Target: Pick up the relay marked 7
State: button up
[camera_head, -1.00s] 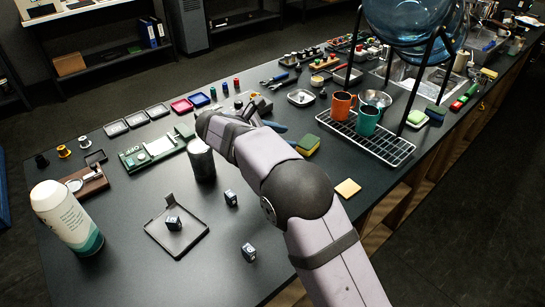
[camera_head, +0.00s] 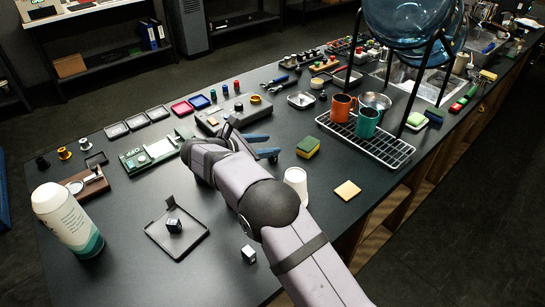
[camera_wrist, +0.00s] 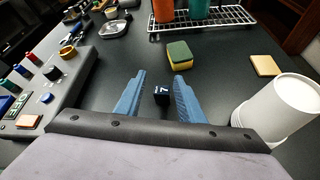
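The relay marked 7 (camera_wrist: 161,95) is a small black block with a white 7 on its face. In the wrist view it stands on the dark worktop between the two blue fingers of my gripper (camera_wrist: 158,98). The gripper is open, with a gap showing on both sides of the relay. In the head view my gripper (camera_head: 264,146) is low over the middle of the table, left of the sponge. I cannot make out the marked relay there. Another small block (camera_head: 174,226) sits in a black tray (camera_head: 190,244), and one more (camera_head: 249,254) stands on the bare table.
A white cup (camera_wrist: 276,108) stands close at the right of the gripper. A yellow-green sponge (camera_wrist: 179,55) lies ahead, with a rack (camera_head: 392,151) holding mugs beyond. A grey control box (camera_wrist: 50,85) is on the left. A tan pad (camera_head: 347,190) lies near the edge.

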jog(key=shift+f, duration=0.6)
notch_tip(320, 180, down, 2)
jog(key=shift+f+p, duration=0.2)
jog(key=shift+p, duration=0.4)
jog(key=shift+x, duration=1.05)
jog(key=shift+w+d+f+p, duration=0.1)
jog(key=shift+w+d+p, duration=0.2)
jog(key=c, duration=0.9)
